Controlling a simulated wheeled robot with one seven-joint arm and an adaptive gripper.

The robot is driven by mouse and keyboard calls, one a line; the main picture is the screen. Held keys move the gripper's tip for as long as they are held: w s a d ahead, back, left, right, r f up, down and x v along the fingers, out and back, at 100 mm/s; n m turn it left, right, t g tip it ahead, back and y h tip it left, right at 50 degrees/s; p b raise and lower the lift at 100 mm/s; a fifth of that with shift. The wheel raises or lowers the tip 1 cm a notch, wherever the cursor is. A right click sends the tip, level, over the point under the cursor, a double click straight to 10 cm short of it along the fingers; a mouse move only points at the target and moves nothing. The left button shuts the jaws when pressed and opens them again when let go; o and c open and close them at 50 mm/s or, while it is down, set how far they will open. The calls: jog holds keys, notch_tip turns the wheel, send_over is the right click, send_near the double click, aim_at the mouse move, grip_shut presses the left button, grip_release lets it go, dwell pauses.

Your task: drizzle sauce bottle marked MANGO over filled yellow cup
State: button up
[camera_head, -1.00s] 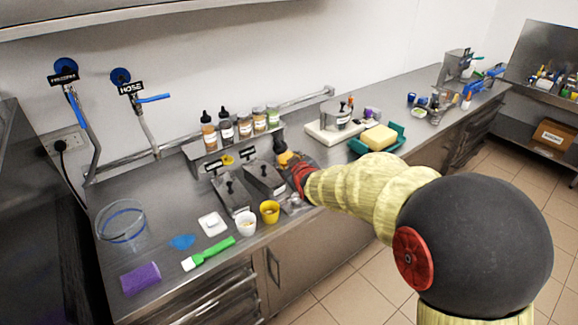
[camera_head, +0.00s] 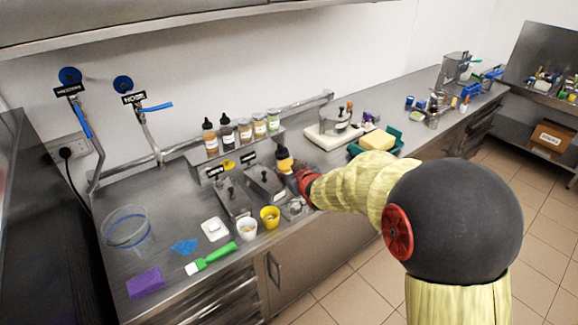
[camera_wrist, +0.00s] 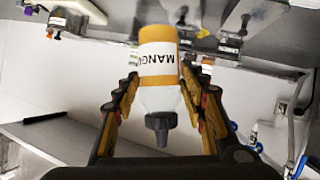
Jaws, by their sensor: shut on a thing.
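My gripper (camera_wrist: 160,100) is shut on the sauce bottle (camera_wrist: 160,95), which has an orange-yellow body, a white label reading MANGO and a dark cap. The wrist view shows the bottle upside down, as it does the counter and wall. My fingers are partly hidden in the head view.
A white cup (camera_head: 247,230) stands directly left of the yellow cup. Metal bins with black-handled lids (camera_head: 264,183) lie behind the cups. Several bottles and jars (camera_head: 244,133) stand on the rack at the back. A green-handled brush (camera_head: 212,258) lies in front left.

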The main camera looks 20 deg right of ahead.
jog(key=shift+r+m+y+p, duration=0.4)
jog(key=shift+m+y+p, duration=0.55)
jog(key=shift+p, duration=3.75)
jog(key=s+a, duration=0.1)
jog(key=s, duration=1.4)
jog(key=shift+a, duration=0.25)
jog(key=shift+a, duration=0.1)
